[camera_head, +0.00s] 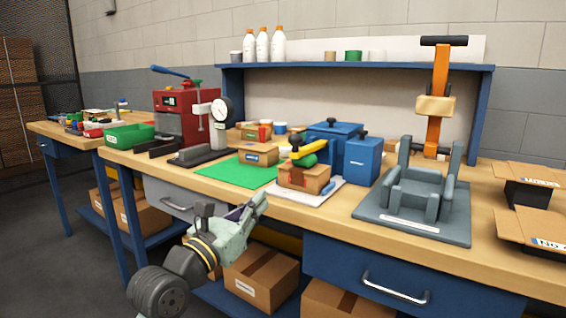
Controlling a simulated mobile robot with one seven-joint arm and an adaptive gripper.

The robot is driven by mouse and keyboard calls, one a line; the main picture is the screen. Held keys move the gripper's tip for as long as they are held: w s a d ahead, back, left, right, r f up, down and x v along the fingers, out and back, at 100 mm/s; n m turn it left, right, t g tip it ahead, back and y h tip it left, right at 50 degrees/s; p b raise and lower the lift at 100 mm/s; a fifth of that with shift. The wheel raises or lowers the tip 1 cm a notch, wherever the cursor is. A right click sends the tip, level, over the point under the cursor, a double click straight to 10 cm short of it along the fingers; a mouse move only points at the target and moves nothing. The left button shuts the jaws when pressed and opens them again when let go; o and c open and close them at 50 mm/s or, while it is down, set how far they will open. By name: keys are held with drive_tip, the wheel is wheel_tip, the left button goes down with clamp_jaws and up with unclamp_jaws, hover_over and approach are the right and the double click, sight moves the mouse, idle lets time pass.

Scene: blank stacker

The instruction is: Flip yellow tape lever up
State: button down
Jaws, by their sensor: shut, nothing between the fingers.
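A small cardboard box (303,178) stands on the workbench near its front edge. A yellow lever (309,148) with a dark knob at its left end lies across the top of the box, roughly level, with a green rounded part under its right side. I cannot make out its hinge. My gripper (260,201) is shut and empty, in front of the bench edge, left of and lower than the box. It is apart from the lever and the box.
A green mat (240,172) lies left of the box. Blue containers (360,158) stand behind it to the right. A grey fixture (415,200) and orange press (438,95) stand further right. A dial gauge (219,110) stands left. Open cartons (530,180) sit far right.

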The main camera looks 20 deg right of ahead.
sight(290, 154)
drive_tip(key=p+x, duration=0.2)
drive_tip(key=x, duration=0.8)
drive_tip(key=shift+d+r, duration=0.1)
drive_tip(key=shift+r, duration=0.15)
wheel_tip(290, 154, up, 3)
drive_tip(key=shift+f+p, duration=0.15)
drive_tip(key=shift+p, duration=0.15)
drive_tip(key=shift+r, duration=0.55)
